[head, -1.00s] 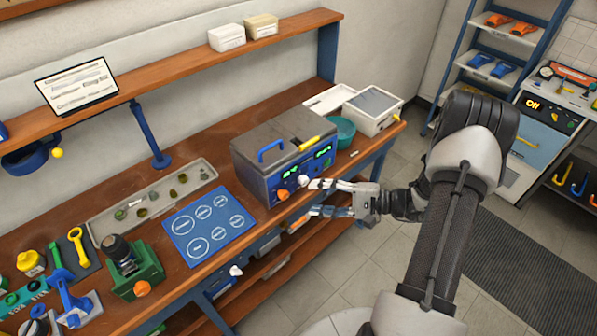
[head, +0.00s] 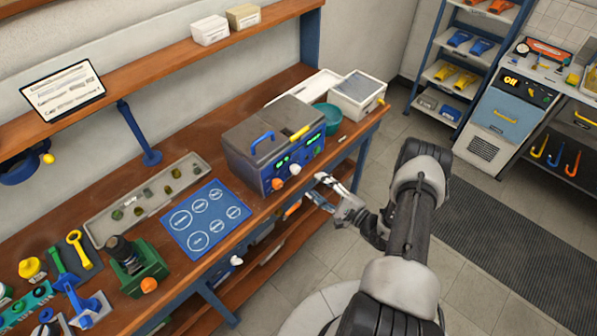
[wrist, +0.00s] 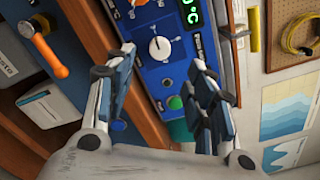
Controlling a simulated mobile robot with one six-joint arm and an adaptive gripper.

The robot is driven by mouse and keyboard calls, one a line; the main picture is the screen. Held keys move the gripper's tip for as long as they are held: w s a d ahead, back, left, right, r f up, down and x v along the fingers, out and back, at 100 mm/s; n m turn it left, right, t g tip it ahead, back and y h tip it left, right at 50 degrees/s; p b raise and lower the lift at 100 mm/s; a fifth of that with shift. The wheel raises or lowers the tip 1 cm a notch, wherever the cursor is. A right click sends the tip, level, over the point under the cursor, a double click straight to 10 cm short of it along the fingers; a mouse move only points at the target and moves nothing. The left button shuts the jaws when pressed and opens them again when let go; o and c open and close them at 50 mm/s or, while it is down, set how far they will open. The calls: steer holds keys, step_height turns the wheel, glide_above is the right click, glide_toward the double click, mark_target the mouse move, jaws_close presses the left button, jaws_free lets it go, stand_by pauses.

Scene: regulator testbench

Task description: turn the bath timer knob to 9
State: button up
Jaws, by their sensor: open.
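The bath (head: 270,140) is a grey box on the bench with a blue front panel (head: 290,168), green lit displays, a white knob (head: 295,170) and an orange knob (head: 278,184). In the wrist view the white knob (wrist: 160,47) sits on a dial with white marks; its pointer line is near the upper side. I cannot read the dial numbers. My gripper (head: 318,188) is open and empty, in front of the panel and apart from it. In the wrist view the white knob shows between and beyond the fingertips (wrist: 164,62).
A green button (wrist: 175,102) is on the panel near my right finger. A teal bowl (head: 328,116) and a white box (head: 357,95) stand right of the bath. A blue mat (head: 206,217) lies left of it. Floor is clear in front.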

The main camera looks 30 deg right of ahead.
mark_target(298, 171)
steer(key=x, duration=0.9)
steer(key=shift+w+a, duration=0.1)
steer(key=shift+w, duration=0.2)
steer(key=c, duration=1.1)
steer(key=shift+o, duration=0.2)
